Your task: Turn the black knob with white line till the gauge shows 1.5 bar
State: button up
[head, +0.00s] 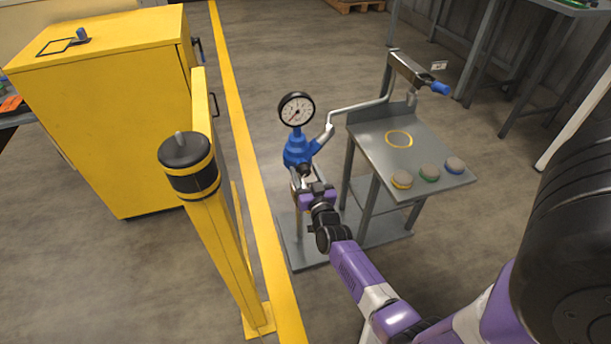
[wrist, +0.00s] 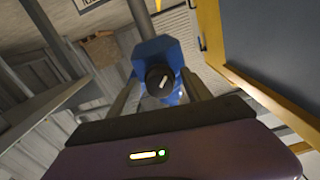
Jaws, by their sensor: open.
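The black knob (wrist: 159,80) with a white line faces me on the front of the blue regulator body (wrist: 150,50). The line is tilted, its upper end leaning right. In the head view the blue regulator (head: 297,150) stands on a grey stand, and the knob is a small dark shape by my gripper. The round gauge (head: 297,109) sits on top; its needle seems to point lower left, but the numbers are too small to read. My gripper (wrist: 160,77) is open, with one finger on each side of the knob in the picture. I see no contact.
A yellow post (head: 215,230) and yellow cabinet (head: 100,110) stand at the left. Open floor lies between the post and stand.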

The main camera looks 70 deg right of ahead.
grip_shut()
jog(key=shift+m, duration=0.4)
jog(key=m+b, duration=0.2)
jog(key=m, duration=0.3)
jog(key=shift+m, duration=0.3)
jog(key=m+b, duration=0.2)
jog(key=m, duration=0.4)
jog(key=shift+m, duration=0.4)
dwell(0.3)
grip_release()
